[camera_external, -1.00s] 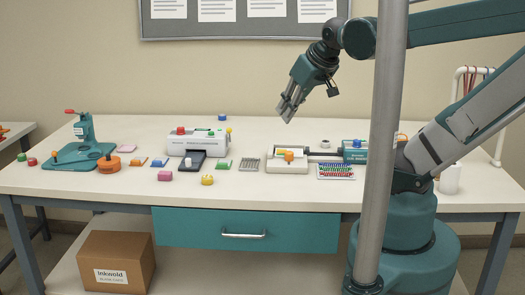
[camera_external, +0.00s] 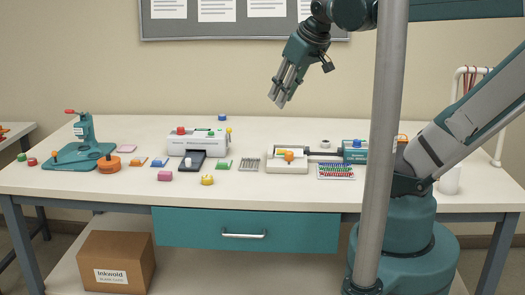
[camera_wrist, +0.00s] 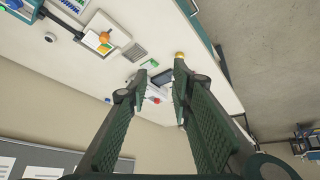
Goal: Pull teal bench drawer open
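The teal bench drawer (camera_external: 185,228) sits under the front of the white bench, its front panel looking flush and closed. A pale bar handle (camera_external: 244,235) is fixed across the middle of that panel. My gripper (camera_external: 279,100) hangs above the bench, well above and behind the handle, fingers pointing down and slightly left. In the wrist view my gripper (camera_wrist: 154,82) has its two fingers apart with nothing between them.
The bench top (camera_external: 300,190) carries a teal press (camera_external: 85,140), a white laminator-like machine (camera_external: 198,142), a paper trimmer (camera_external: 287,159) and several small coloured items. A grey post (camera_external: 385,150) stands in front of the bench at right. A cardboard box (camera_external: 116,262) sits on the lower shelf.

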